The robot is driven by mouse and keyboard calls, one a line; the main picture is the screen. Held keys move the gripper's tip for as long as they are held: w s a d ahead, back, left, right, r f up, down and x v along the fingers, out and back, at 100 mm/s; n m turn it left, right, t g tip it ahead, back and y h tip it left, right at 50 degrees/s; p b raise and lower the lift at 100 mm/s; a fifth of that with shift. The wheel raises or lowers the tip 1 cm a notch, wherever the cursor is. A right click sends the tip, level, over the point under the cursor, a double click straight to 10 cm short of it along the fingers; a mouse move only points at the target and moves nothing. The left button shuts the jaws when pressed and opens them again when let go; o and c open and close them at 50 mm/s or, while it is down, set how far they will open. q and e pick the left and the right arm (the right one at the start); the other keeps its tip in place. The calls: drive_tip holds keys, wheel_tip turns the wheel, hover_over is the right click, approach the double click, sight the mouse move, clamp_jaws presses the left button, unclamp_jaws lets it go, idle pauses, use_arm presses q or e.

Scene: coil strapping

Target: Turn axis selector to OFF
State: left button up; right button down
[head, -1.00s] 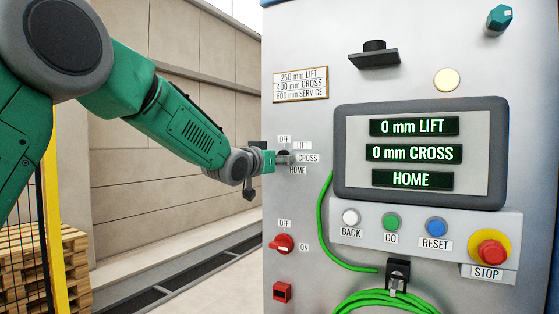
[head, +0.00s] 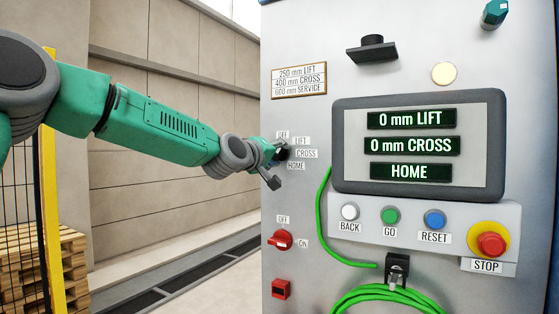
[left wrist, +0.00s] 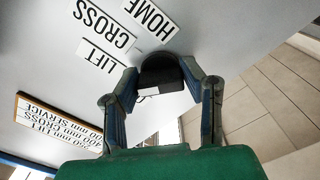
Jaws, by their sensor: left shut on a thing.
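The axis selector is a dark knob on the grey panel, with OFF, LIFT, CROSS and HOME labels around it. In the head view my left gripper (head: 273,152) is at the selector (head: 283,153) and covers most of it. In the left wrist view the black selector knob (left wrist: 160,72) sits between the two fingers of my left gripper (left wrist: 162,84), which are shut on its sides. A white mark shows on the knob; which label it points at is hard to tell. The OFF label (head: 283,134) is just above the knob. My right gripper is not in view.
The display (head: 411,146) reads 0 mm LIFT, 0 mm CROSS, HOME. Below it are the BACK, GO and RESET buttons and the red STOP button (head: 491,244). A red OFF/ON switch (head: 281,240) is below the selector. A green cable (head: 328,220) hangs to its right.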

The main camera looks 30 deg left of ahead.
use_arm(q)
drive_tip(key=n+b, duration=0.1)
drive_tip(key=n, duration=0.2)
drive_tip(key=shift+a+f+n, duration=0.1)
drive_tip(key=shift+n, duration=0.3)
drive_tip(key=shift+n+b, duration=0.45)
drive_tip(key=shift+n, duration=1.35)
drive_tip(key=o, duration=1)
drive_tip(key=shift+o, duration=0.7)
drive_tip(key=shift+a, duration=0.15)
